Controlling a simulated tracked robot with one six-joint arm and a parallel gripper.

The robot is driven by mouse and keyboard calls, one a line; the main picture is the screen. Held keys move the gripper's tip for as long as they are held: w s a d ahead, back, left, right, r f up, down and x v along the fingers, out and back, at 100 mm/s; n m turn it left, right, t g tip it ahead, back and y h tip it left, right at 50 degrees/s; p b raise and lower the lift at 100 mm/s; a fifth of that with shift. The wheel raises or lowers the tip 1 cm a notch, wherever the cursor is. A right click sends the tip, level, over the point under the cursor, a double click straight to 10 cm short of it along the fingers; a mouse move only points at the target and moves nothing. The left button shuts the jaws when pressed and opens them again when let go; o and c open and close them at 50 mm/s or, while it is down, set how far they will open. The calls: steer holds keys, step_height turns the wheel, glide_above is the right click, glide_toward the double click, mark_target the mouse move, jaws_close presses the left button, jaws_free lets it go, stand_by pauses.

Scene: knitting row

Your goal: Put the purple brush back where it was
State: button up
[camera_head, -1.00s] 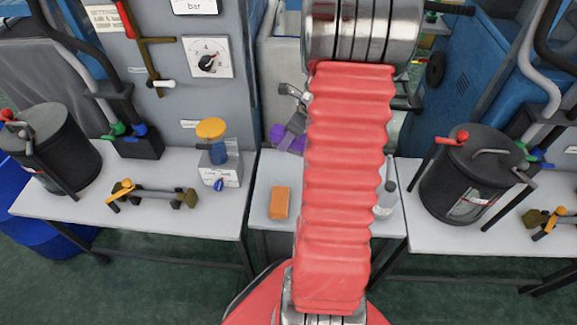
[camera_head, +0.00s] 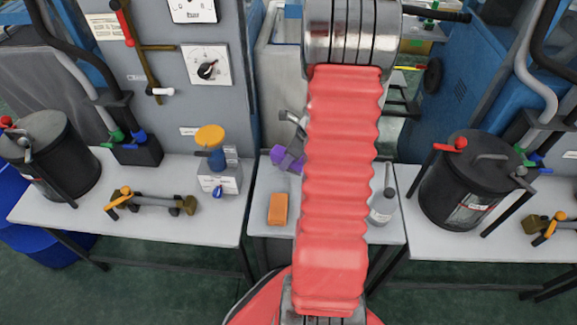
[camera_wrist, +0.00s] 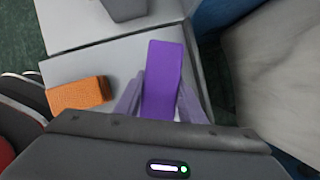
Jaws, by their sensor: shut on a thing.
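The purple brush (camera_wrist: 163,75) is held between the two fingers of my gripper (camera_wrist: 160,105) in the wrist view. It points away from the gripper, over the pale small table. In the head view the purple brush (camera_head: 284,157) shows just left of my red arm, with my gripper (camera_head: 291,148) around it. The arm hides part of the gripper. I cannot tell whether the brush touches the table.
An orange block (camera_head: 278,209) lies on the small middle table (camera_head: 262,180), and it also shows in the wrist view (camera_wrist: 79,94). A bottle (camera_head: 383,208) stands right of my arm. Side tables hold a left black canister (camera_head: 55,155) and a right one (camera_head: 470,180).

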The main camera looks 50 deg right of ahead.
steer(key=shift+f, duration=1.8)
steer(key=o, duration=0.9)
steer(key=v, duration=1.2)
